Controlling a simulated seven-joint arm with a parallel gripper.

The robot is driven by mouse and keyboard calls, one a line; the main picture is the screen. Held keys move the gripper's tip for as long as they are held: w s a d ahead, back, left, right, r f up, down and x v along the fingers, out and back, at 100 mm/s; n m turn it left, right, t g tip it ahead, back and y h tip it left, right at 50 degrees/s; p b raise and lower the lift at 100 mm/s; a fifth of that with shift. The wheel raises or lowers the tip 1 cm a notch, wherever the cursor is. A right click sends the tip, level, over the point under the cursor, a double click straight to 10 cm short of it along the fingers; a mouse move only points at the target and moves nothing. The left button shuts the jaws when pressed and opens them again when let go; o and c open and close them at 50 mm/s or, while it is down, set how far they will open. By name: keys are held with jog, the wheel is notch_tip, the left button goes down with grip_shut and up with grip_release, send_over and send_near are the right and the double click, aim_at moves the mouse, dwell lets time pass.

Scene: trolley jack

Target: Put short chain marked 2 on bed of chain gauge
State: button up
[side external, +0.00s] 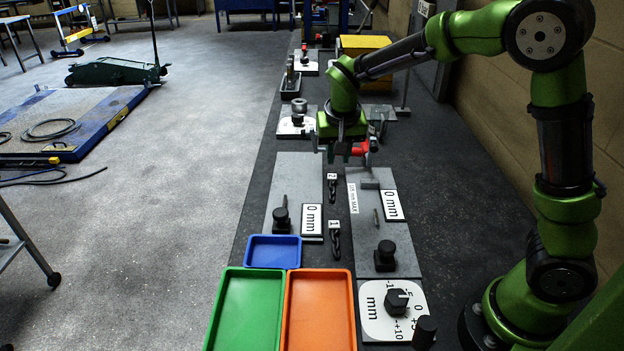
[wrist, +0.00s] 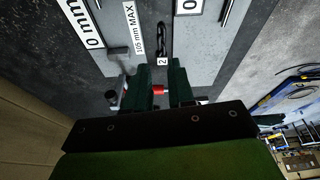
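The short chain marked 2 (side external: 332,190) is dark and lies on the dark bench between two grey plates. It also shows in the wrist view (wrist: 161,42), with its white tag beyond the gap between my fingers. The right plate (side external: 375,235) carries labels "105 mm MAX" and "0 mm"; I take it as the chain gauge, its bed bare of chain. The left plate (side external: 289,172) also carries a "0 mm" label. My gripper (side external: 338,156) is above the bench just behind chain 2. In the wrist view its fingers (wrist: 163,75) are apart with nothing held.
A chain marked 1 (side external: 335,243) lies nearer the camera between the plates. Blue (side external: 273,251), green (side external: 245,310) and orange (side external: 319,310) trays stand in front. A red part (side external: 361,148) is close to my gripper. Dark knobs stand up from the plates.

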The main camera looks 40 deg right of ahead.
jog(key=w+d+m, duration=0.1)
jog(key=w+d, duration=0.1)
send_over(332, 186)
jog(key=s+a, duration=0.1)
jog(key=s, duration=0.1)
jog(key=shift+m+h, duration=0.4)
jog(key=f, duration=0.9)
jog(key=shift+w+a+f, duration=0.2)
jog(key=shift+w+f, duration=0.05)
jog(key=shift+t, duration=0.3)
jog(key=shift+s+a+x, duration=0.1)
jog(key=shift+a+x, duration=0.05)
jog(key=shift+x, duration=1.15)
jog(key=shift+s+a+x, duration=0.1)
jog(key=shift+x, duration=1.2)
jog(key=shift+f, duration=0.2)
grip_shut()
